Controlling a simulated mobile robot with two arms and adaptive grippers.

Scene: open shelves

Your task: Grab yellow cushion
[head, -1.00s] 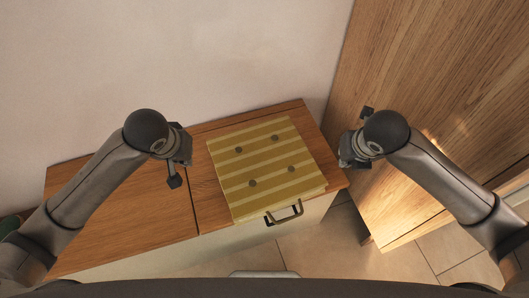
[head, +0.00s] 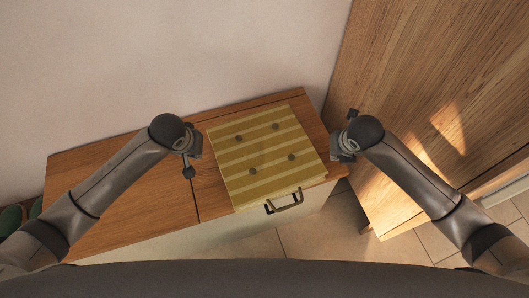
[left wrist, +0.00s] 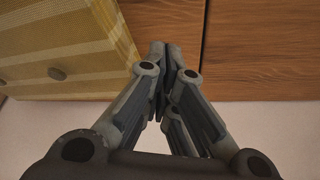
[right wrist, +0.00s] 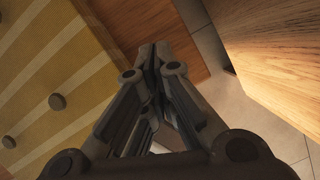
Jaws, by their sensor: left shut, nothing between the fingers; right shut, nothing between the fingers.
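The yellow striped cushion (head: 265,152) with dark buttons lies flat on the right part of a low wooden cabinet top. My left gripper (head: 188,158) is just left of the cushion, shut and empty. In the left wrist view its fingertips (left wrist: 167,48) are together beside the cushion's edge (left wrist: 62,50). My right gripper (head: 342,138) is just right of the cushion, shut and empty. In the right wrist view its fingertips (right wrist: 156,50) are together over the wood beside the cushion (right wrist: 50,75). Whether either gripper touches the cushion, I cannot tell.
The wooden cabinet (head: 120,180) has a bare top to the left and a metal handle (head: 285,203) in front below the cushion. A tall wooden panel (head: 440,80) stands close on the right. A wall (head: 150,60) is behind. Tiled floor (head: 310,235) lies in front.

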